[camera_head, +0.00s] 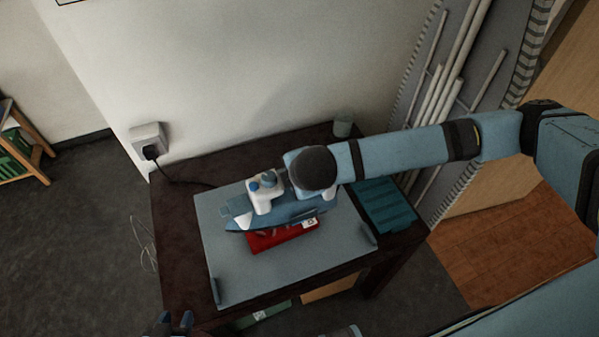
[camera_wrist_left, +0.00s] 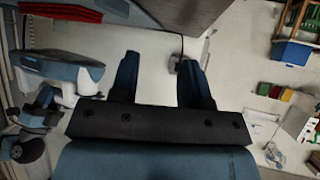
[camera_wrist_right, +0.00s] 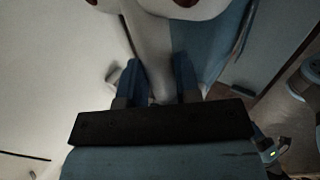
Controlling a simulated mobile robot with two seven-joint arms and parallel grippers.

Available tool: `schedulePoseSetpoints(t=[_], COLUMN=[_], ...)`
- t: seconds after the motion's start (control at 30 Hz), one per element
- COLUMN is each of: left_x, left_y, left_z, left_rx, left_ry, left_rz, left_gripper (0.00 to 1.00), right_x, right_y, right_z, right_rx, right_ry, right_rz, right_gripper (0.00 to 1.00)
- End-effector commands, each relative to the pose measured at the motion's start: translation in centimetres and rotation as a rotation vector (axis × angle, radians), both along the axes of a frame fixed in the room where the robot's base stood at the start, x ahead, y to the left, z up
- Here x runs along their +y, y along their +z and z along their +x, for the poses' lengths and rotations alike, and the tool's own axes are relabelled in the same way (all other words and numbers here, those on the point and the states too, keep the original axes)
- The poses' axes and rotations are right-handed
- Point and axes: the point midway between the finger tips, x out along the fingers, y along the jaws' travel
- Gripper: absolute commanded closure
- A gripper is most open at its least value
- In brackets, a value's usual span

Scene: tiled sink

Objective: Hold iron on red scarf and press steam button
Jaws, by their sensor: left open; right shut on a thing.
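The blue-and-white iron (camera_head: 292,212) is over the folded red scarf (camera_head: 283,237) on the grey ironing mat (camera_head: 325,250). In the left wrist view, a gap shows between the iron (camera_wrist_left: 62,68) and the scarf (camera_wrist_left: 62,11). Small blue knobs (camera_head: 268,177) sit on the iron's white top; I cannot tell which is the steam button. My right gripper (camera_wrist_right: 158,78) is shut on the iron's white handle (camera_wrist_right: 150,40); in the head view my wrist hides its fingers. My left gripper (camera_head: 181,322) is open and empty, low at the mat's front left; it also shows in the left wrist view (camera_wrist_left: 158,78).
The mat lies on a dark brown table (camera_head: 178,225). A teal folded cloth or box (camera_head: 383,205) is on the table's right. A small cup (camera_head: 343,124) stands at the back. A plug (camera_head: 150,148) with a cord is in the wall. A wooden shelf (camera_head: 30,125) is far left.

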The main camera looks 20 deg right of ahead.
Motion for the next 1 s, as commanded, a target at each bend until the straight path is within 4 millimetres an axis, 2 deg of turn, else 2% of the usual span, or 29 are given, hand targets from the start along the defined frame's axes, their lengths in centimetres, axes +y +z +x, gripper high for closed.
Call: schedulePoseSetpoints(t=[0.27, 0.63, 0.7, 1.0], left_x=[-0.2, -0.4, -0.5, -0.5], left_y=[-1.7, -5.3, -4.6, -3.8], left_z=[0.1, 0.1, 0.2, 0.5], left_rx=[0.002, 0.033, 0.04, 0.023], left_ry=[0.002, 0.014, 0.017, 0.019], left_rz=[-0.008, -0.027, -0.029, -0.035], left_gripper=[0.57, 0.57, 0.57, 0.57], right_x=[0.1, 0.0, 0.0, 0.1], right_y=[-1.6, -5.2, -5.4, -7.4], right_z=[0.1, 0.1, 0.0, 0.1], right_rx=[-0.006, -0.005, -0.002, -0.004], right_ry=[0.0, -0.002, -0.002, -0.003], right_rz=[0.002, 0.002, 0.002, 0.003], right_gripper=[0.98, 0.98, 0.98, 0.98])
